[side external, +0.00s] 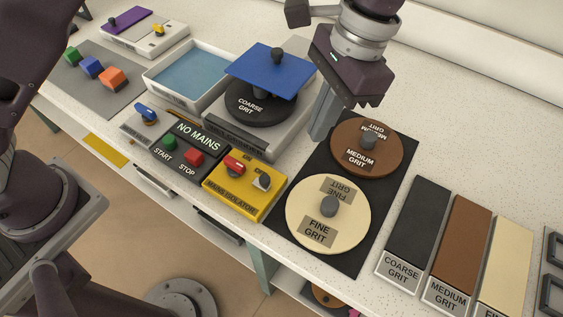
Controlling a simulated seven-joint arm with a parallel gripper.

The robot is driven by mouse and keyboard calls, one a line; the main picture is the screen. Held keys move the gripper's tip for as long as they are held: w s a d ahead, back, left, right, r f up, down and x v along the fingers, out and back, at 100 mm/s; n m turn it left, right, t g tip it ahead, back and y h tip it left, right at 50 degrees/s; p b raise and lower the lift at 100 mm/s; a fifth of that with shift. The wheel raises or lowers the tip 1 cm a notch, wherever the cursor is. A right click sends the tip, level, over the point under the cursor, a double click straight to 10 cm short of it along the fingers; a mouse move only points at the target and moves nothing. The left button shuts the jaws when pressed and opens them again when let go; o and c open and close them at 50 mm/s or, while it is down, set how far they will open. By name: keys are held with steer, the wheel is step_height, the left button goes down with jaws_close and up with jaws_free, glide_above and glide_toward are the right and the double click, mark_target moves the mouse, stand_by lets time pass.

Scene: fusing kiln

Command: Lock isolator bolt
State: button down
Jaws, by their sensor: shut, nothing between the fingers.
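The yellow mains isolator box (237,200) sits near the front edge of the bench. My gripper (319,132) is shut and empty, pointing down. In the picture its fingertips are above and to the right of the isolator, apart from it, near the left edge of the brown medium grit disc (378,157).
A dark panel (188,157) with green START and red STOP buttons reads NO MAINS, left of the isolator. A grinder with a coarse grit disc (244,108) and blue sheet (270,68) stands behind. The cream fine grit disc (352,199) lies right on a black mat (399,186).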

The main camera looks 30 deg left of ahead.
mark_target(262, 181)
steer(key=x, duration=0.8)
steer(key=shift+s+a+f, duration=0.2)
steer(key=shift+s+f, duration=0.05)
steer(key=shift+f, duration=0.1)
steer(key=shift+s+a+r, duration=0.1)
steer(key=shift+s+a, duration=0.7)
steer(key=shift+s, duration=0.25)
steer(key=shift+s+a, duration=0.3)
steer(key=shift+s, duration=0.15)
steer(key=shift+a, duration=1.5)
